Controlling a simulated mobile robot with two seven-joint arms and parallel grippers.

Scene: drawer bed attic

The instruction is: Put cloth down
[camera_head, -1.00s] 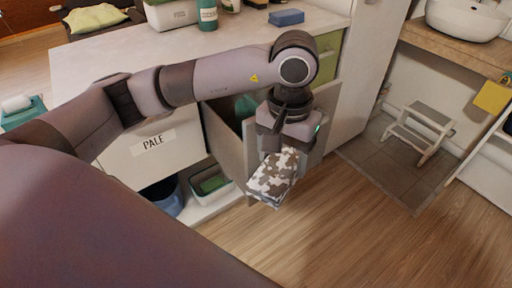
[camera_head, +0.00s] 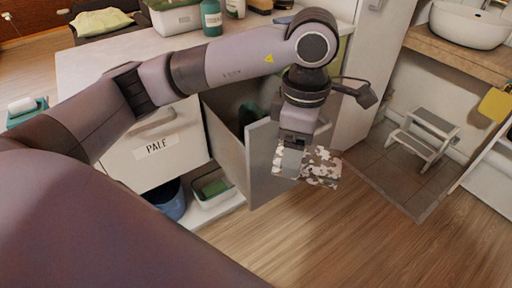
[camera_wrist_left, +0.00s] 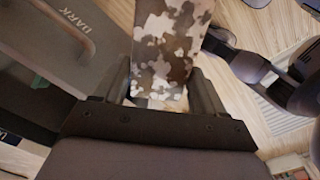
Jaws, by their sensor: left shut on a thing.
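The cloth (camera_head: 320,168) is a folded piece with a grey, brown and white camouflage pattern. My left gripper (camera_head: 293,160) is shut on it and holds it in the air in front of the open drawer, above the wood floor. In the left wrist view the cloth (camera_wrist_left: 165,50) sits between the two fingers (camera_wrist_left: 160,95) and reaches away from them.
The open drawer (camera_head: 262,165) stands out from the cabinet; its front reads "DARK" in the left wrist view (camera_wrist_left: 75,20). A closed drawer labelled "PALE" (camera_head: 155,147) is at left. A blue bin (camera_head: 168,197) and a white tub (camera_head: 212,187) stand below. The floor (camera_head: 320,235) at front is clear.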

